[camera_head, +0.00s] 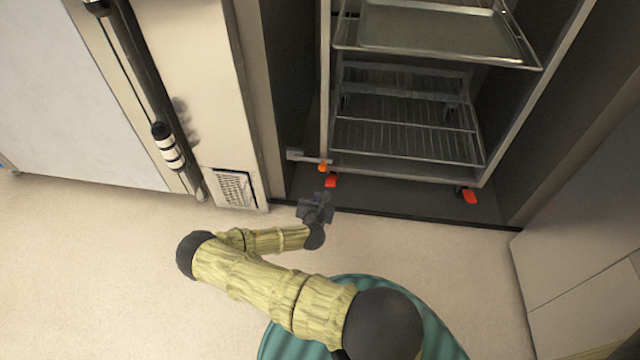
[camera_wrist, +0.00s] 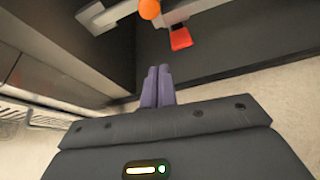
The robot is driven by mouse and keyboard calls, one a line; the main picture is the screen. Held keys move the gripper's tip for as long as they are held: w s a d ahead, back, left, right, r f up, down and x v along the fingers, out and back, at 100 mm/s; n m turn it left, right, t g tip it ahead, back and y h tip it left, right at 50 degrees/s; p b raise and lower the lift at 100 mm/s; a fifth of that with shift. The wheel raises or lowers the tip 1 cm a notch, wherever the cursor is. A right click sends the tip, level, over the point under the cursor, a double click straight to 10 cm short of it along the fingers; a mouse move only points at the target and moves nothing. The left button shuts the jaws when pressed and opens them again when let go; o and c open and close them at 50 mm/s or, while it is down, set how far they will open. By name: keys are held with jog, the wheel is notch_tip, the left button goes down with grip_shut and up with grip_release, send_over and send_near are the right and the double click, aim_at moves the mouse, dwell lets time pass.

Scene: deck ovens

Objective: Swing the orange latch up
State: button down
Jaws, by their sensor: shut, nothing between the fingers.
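The orange latch shows as a small round orange knob (camera_head: 322,167) on a grey horizontal bar, low at the left front post of the rack. In the wrist view the orange knob (camera_wrist: 149,9) is at the top edge, partly cut off, with the grey bar running left from it. My gripper (camera_head: 322,196) is just in front of the rack's lower left corner, below the knob in the picture. Its purple fingers (camera_wrist: 158,70) are together and empty, pointing toward the knob, with a visible gap between.
A red-orange pedal (camera_head: 331,180) sits by the rack's left foot, close to my gripper; another (camera_head: 469,196) is at the right foot. The wire rack (camera_head: 405,137) stands inside the dark oven bay, a tray (camera_head: 430,28) above. The beige floor in front is clear.

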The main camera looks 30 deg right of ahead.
jog(key=b+x, duration=0.6)
jog(key=x, duration=0.4)
jog(key=r+p, duration=0.3)
jog(key=r, duration=0.1)
jog(key=shift+s+d, duration=0.1)
jog(key=shift+d, duration=0.2)
